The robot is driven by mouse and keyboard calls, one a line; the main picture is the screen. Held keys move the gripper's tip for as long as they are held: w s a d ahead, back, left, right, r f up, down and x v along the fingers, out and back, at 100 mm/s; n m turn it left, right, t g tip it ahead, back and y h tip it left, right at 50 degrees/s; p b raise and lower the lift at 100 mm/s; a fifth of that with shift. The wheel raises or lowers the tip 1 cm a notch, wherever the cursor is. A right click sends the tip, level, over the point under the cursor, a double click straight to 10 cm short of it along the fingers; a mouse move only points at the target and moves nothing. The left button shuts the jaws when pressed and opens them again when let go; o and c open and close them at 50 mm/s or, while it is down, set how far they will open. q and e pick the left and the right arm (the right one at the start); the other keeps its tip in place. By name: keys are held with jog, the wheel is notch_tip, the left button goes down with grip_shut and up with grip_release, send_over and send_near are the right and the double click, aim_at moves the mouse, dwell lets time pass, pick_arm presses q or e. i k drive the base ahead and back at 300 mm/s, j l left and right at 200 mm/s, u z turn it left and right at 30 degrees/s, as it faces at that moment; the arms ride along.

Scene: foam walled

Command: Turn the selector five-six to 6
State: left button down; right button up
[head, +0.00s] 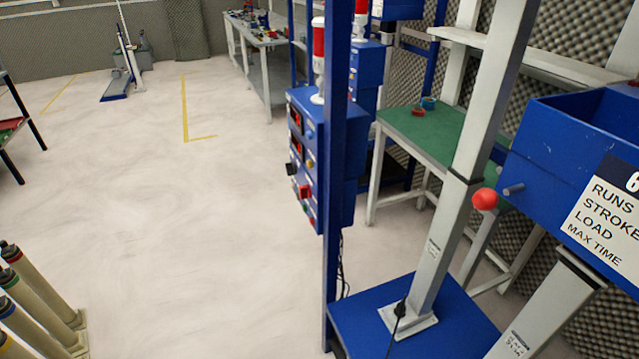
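A blue control box (339,150) is mounted on a blue upright post, seen at a steep angle. Its front has red displays (296,117), a black knob (292,169), a red switch (304,191) and small coloured buttons. I cannot tell which of these, if any, is the selector five-six, and no setting on it can be read. Neither of my grippers is in view.
A blue machine housing (570,145) with a partly cut-off label and a red ball knob (485,199) stand at the right. A green-topped table (430,130) is behind. Several cylinders (45,295) stand at lower left. The pale floor (180,220) between is clear.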

aim_at(290, 169)
jog(key=i+j+z, duration=0.25)
jog(key=i+j, duration=0.5)
